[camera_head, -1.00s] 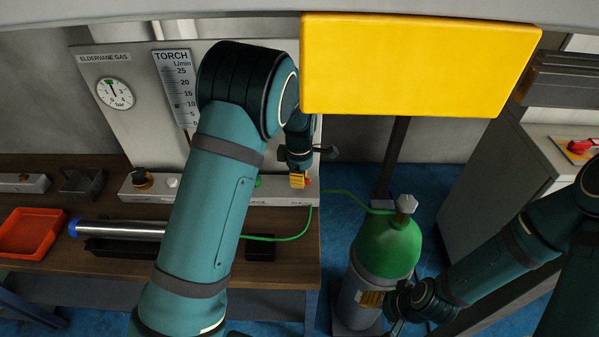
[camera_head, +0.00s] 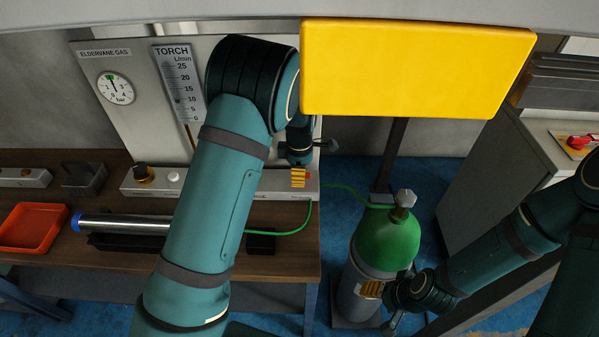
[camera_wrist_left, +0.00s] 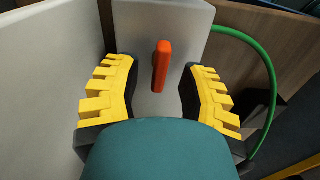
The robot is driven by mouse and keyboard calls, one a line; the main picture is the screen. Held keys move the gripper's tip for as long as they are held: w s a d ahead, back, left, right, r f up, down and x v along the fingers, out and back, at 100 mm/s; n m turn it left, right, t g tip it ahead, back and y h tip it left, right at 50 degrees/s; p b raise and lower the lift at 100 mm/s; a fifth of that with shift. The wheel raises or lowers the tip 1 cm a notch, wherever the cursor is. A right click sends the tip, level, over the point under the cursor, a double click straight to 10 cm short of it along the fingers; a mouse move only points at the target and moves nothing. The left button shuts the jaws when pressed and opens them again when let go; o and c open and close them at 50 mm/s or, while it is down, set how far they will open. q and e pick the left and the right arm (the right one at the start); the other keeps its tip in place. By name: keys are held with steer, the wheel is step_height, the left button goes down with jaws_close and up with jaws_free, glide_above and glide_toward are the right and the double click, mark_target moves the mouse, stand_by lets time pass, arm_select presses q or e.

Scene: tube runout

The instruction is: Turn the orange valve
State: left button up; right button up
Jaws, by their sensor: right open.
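The orange valve (camera_wrist_left: 161,66) is a narrow upright handle on a pale block in the left wrist view. In the head view only a small red-orange bit of it (camera_head: 309,176) shows beside my gripper, at the right end of the grey rail. My left gripper (camera_head: 299,178) is open, and its yellow ridged fingers (camera_wrist_left: 158,92) stand apart on either side of the handle, with gaps showing on both sides. My right gripper (camera_head: 390,318) is low beside the gas cylinder, empty as far as I see; its fingertips are hard to make out.
A green-topped gas cylinder (camera_head: 388,238) stands right of the bench (camera_head: 290,262), with a green hose (camera_head: 345,190). A grey panel (camera_head: 125,130) with gauges is behind. A red tray (camera_head: 33,228) and a metal tube (camera_head: 120,224) lie left. A yellow board (camera_head: 415,70) blocks the upper right.

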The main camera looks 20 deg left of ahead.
arm_select(q)
steer(key=shift+r, duration=0.1)
step_height(320, 180, up, 7)
steer(key=shift+r, duration=0.2)
stand_by(0.6)
